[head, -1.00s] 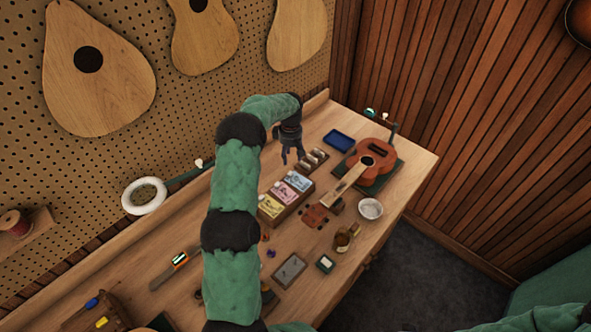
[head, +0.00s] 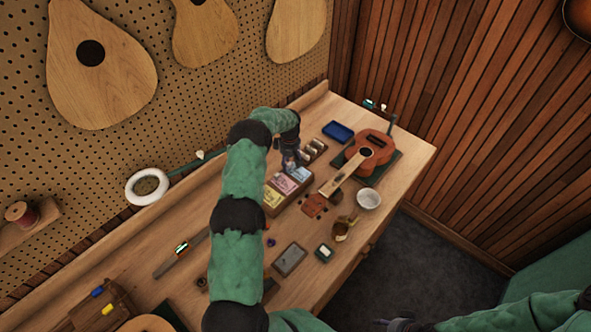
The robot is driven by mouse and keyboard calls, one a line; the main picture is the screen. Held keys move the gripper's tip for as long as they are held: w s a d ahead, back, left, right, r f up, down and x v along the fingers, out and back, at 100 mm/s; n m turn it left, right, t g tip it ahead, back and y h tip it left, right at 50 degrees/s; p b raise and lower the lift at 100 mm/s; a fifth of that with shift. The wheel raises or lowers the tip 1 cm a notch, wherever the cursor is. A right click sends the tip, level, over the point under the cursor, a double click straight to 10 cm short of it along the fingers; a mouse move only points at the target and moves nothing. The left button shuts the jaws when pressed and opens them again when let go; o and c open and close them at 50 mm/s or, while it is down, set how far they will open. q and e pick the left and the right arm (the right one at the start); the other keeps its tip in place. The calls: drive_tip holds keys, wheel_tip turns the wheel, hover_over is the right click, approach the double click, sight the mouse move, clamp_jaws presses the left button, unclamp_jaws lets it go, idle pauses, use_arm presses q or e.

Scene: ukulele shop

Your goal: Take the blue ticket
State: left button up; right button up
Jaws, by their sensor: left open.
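A wooden box (head: 270,211) on the workbench holds yellow (head: 273,196), pink (head: 284,184) and blue (head: 301,174) tickets in a row. The blue ticket is at the far end, partly hidden by my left gripper. My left gripper (head: 290,164) is open and points down at that end of the box, over or right beside the blue ticket; I cannot tell whether it touches it. My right gripper (head: 396,324) shows only in part at the bottom edge, too dark and cut off to judge its fingers.
A small rack (head: 314,149) stands just beyond the box, with a blue tray (head: 338,131) farther back. A ukulele (head: 370,150) lies to the right, near a white bowl (head: 368,198). A small bottle (head: 342,229) stands near the front edge.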

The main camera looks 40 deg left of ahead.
use_arm(q)
drive_tip(key=c, duration=0.9)
drive_tip(key=shift+c, duration=0.2)
drive_tip(key=shift+r, duration=0.1)
